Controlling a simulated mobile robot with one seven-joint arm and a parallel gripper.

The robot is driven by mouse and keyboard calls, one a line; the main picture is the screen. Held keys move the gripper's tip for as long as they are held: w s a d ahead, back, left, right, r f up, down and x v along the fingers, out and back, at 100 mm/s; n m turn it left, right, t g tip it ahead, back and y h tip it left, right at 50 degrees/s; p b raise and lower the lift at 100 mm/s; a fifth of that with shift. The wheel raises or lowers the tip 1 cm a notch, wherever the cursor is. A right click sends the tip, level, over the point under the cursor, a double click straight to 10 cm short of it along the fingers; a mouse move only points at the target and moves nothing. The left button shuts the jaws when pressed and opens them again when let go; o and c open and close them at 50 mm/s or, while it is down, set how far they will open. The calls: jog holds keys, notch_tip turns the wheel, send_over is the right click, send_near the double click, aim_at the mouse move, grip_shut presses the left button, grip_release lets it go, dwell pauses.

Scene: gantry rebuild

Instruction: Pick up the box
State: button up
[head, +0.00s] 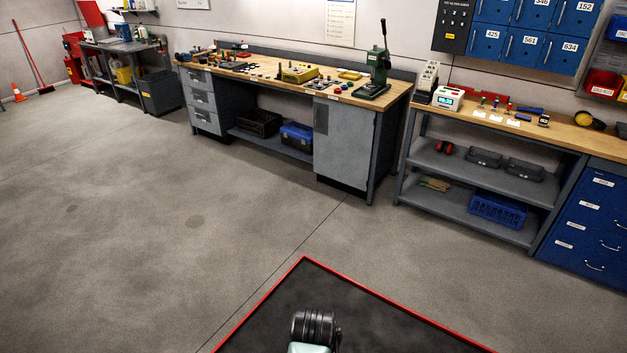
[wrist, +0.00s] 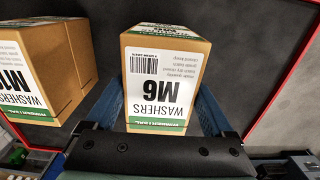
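A cardboard box with a white and green label reading "WASHERS M6" (wrist: 160,85) is in the middle of the wrist view, its print upside down. My gripper (wrist: 159,82) is open, with one blue finger along the box's left side and the other along its right. Gaps show between the fingers and the box near the palm; whether the fingertips touch it is unclear. A second cardboard washer box (wrist: 45,70), its label partly cut off, is to the left, outside the fingers. In the head view neither box shows, nor do the gripper's fingers.
A dark mat with a red border (head: 300,290) is at the bottom of the head view. Workbenches with tools (head: 300,95) line the back wall, with blue drawers (head: 590,215) at right. The grey floor between is clear. Some small items show at the wrist view's lower corners.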

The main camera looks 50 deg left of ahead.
jog(key=shift+r, duration=0.1)
grip_shut()
jog(key=shift+w+r, duration=0.1)
jog(key=shift+r, duration=0.05)
